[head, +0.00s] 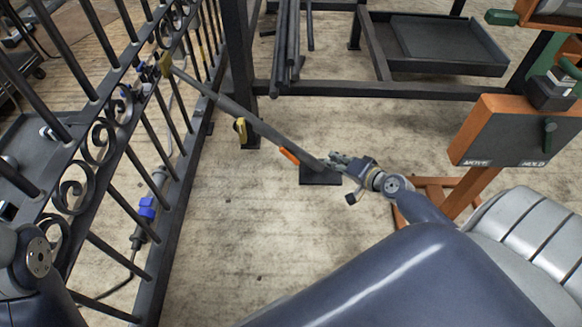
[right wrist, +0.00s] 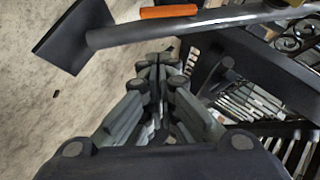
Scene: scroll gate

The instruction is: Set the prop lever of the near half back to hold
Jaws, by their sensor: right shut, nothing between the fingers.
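A grey prop bar (head: 233,110) slants from the scroll gate (head: 110,125) down to a dark square foot plate (head: 320,176) on the floor. An orange lever-like piece (head: 289,156) lies along the bar near its lower end. It also shows in the right wrist view (right wrist: 168,12), beside the bar (right wrist: 200,27). A yellow piece (head: 241,130) sits higher on the bar. My right gripper (head: 338,164) is shut and empty by the bar's lower end; its fingertips (right wrist: 161,62) show below the bar in the wrist view. Contact cannot be told. My left gripper is not in view.
A dark frame and tray (head: 440,45) stand behind. Floor between gate and foot plate is largely clear.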

